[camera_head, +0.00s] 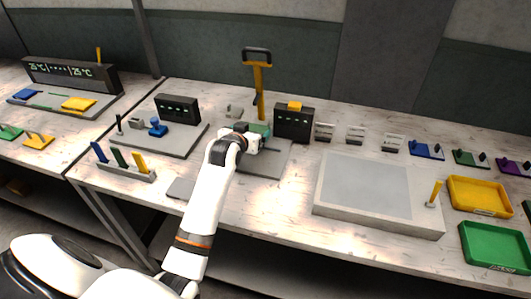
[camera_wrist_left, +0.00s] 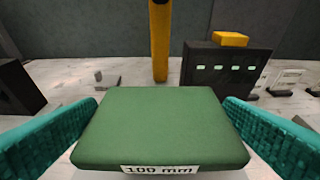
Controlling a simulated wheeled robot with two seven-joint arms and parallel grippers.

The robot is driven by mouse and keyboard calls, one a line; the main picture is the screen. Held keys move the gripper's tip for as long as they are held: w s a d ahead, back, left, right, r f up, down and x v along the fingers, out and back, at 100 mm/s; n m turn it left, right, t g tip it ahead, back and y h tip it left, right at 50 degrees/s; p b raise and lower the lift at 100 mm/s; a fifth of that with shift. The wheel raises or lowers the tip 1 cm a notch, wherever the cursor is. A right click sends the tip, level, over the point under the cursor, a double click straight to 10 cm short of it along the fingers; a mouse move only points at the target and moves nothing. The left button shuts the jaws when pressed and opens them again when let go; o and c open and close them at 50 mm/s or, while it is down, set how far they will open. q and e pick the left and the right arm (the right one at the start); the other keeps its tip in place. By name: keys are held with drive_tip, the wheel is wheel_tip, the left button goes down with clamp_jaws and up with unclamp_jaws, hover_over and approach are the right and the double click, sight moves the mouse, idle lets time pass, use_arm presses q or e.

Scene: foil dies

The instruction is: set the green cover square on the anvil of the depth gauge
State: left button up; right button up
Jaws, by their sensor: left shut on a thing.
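The green cover (camera_wrist_left: 160,128) is a flat block with a white "100 mm" label on its near edge. It fills the lower middle of the left wrist view, between the teal fingers of my left gripper (camera_wrist_left: 162,130). In the head view the cover (camera_head: 260,129) shows small at the end of my left arm, above a grey base plate (camera_head: 262,165). A black display box with a yellow block on top (camera_head: 293,124) and a yellow post (camera_head: 260,90) stand behind it. The anvil is not distinguishable; the cover and gripper hide what is beneath. My right gripper is not in view.
A second display unit (camera_head: 177,108) with a blue knob stands left, behind a rack of coloured tabs (camera_head: 125,165). A large grey slab (camera_head: 372,190) lies right, with yellow (camera_head: 480,212) and green (camera_head: 495,262) trays beyond. Small grey clips (camera_head: 355,134) line the back.

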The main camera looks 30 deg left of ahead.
use_arm(q)
hover_over(250, 159)
wheel_tip(250, 159, down, 5)
drive_tip(key=shift+d+f, duration=0.1)
wheel_tip(250, 159, down, 3)
drive_tip(key=shift+f+p, duration=0.2)
drive_tip(key=shift+p, duration=0.15)
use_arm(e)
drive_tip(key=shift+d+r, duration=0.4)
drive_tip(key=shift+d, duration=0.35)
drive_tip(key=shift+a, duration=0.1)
use_arm(q)
drive_tip(key=shift+f, duration=0.2)
drive_tip(key=o, duration=0.7)
drive_tip(key=shift+r, duration=0.2)
drive_tip(key=v, duration=1.2)
drive_tip(key=shift+s+b, duration=0.1)
drive_tip(key=shift+b, duration=0.25)
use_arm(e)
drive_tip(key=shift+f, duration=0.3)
